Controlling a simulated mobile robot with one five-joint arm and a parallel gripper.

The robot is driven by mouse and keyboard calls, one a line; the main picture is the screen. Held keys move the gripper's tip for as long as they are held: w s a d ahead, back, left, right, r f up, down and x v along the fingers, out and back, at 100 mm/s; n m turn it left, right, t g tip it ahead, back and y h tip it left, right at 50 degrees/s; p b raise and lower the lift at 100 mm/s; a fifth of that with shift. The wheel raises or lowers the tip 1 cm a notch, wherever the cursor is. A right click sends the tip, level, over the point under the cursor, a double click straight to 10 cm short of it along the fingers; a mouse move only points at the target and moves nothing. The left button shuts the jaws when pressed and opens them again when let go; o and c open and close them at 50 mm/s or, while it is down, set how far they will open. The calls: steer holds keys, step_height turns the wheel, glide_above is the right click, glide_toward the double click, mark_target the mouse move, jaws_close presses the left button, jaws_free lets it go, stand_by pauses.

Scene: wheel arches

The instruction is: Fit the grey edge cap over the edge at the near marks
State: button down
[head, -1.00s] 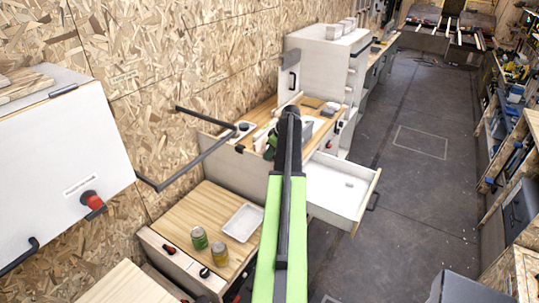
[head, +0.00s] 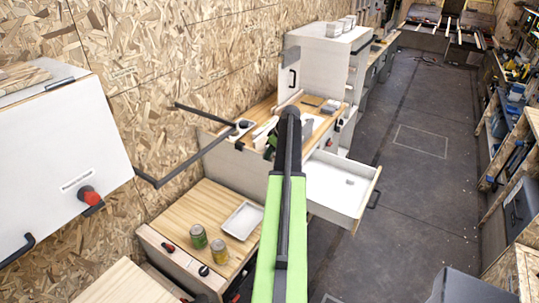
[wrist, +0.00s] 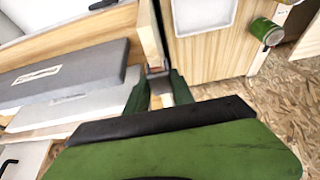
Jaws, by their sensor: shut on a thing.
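In the wrist view my gripper (wrist: 158,88) has its two green fingers shut on the small grey edge cap (wrist: 156,71). The cap sits at the end of an upright wooden board edge (wrist: 151,38). Whether the cap is around that edge or just touching or in front of it, I cannot tell. In the head view my gripper (head: 270,147) is low by the front of the wooden worktop, mostly behind my arm, and the cap is hidden there. I cannot make out the near marks.
An open white drawer (head: 335,186) juts out right of my arm. A lower wooden top holds a white tray (head: 242,221) and two cans (head: 198,237). A dark bent rail (head: 190,163) stands out at the left. The floor (head: 420,160) to the right is largely clear.

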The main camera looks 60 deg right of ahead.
steer(key=c, duration=1)
jaws_free()
steer(key=shift+s+r+p, duration=0.15)
steer(key=shift+r+p, duration=0.4)
steer(key=p+v, duration=1.5)
steer(key=v, duration=0.1)
steer(key=shift+r, duration=0.1)
steer(key=shift+s, duration=0.1)
